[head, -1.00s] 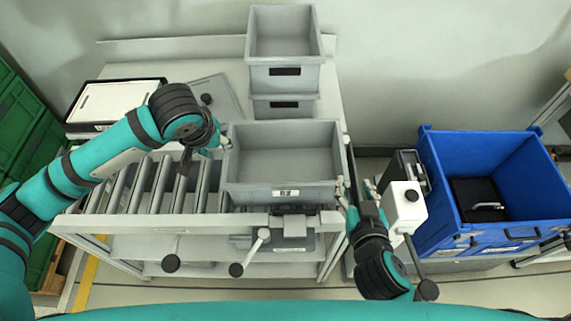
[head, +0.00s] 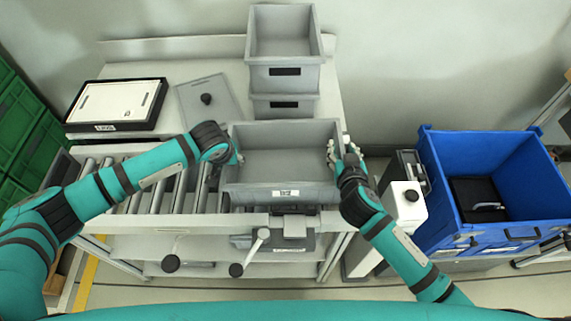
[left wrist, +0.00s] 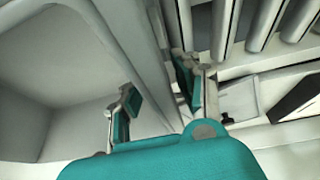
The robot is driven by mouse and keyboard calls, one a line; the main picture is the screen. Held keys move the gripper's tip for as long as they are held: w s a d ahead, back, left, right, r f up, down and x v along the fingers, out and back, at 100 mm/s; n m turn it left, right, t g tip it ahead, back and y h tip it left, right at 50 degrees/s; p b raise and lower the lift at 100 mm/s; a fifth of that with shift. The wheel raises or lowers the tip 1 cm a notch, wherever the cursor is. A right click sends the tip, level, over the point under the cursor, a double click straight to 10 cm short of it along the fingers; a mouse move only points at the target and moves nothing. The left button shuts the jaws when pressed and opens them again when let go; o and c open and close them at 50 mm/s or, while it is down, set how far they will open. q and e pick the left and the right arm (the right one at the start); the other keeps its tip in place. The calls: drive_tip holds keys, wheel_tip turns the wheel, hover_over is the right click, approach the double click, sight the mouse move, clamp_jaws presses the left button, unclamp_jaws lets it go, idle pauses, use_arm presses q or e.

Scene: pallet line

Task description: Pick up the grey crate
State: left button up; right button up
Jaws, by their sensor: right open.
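The grey crate (head: 278,194), empty and with a white label on its front, stands upright at the right end of the roller conveyor in the head view. My left gripper (head: 236,159) is at its left rim. In the left wrist view, the fingers of my left gripper (left wrist: 158,95) are apart, one over the crate's inside (left wrist: 50,65), the other outside above the rollers, with the wall between them. My right gripper (head: 335,150) is open at the right rim; whether its fingers touch the wall cannot be told.
Two stacked grey crates (head: 285,76) stand behind. A grey panel with a black knob (head: 206,99) and a black-framed white tray (head: 118,101) lie at back left. A blue crate (head: 450,195) stands right, beyond a white device (head: 405,203). Rollers (head: 145,190) left of the crate are bare.

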use_arm(q)
drive_tip(key=shift+w+f, duration=0.25)
drive_tip(key=shift+f, duration=0.35)
use_arm(e)
drive_tip(key=shift+w+f, duration=0.25)
drive_tip(key=shift+w, duration=0.4)
use_arm(q)
drive_tip(key=shift+c, duration=0.3)
use_arm(e)
drive_tip(key=shift+c, duration=0.2)
use_arm(q)
clamp_jaws()
use_arm(e)
drive_tip(key=c, duration=0.7)
clamp_jaws()
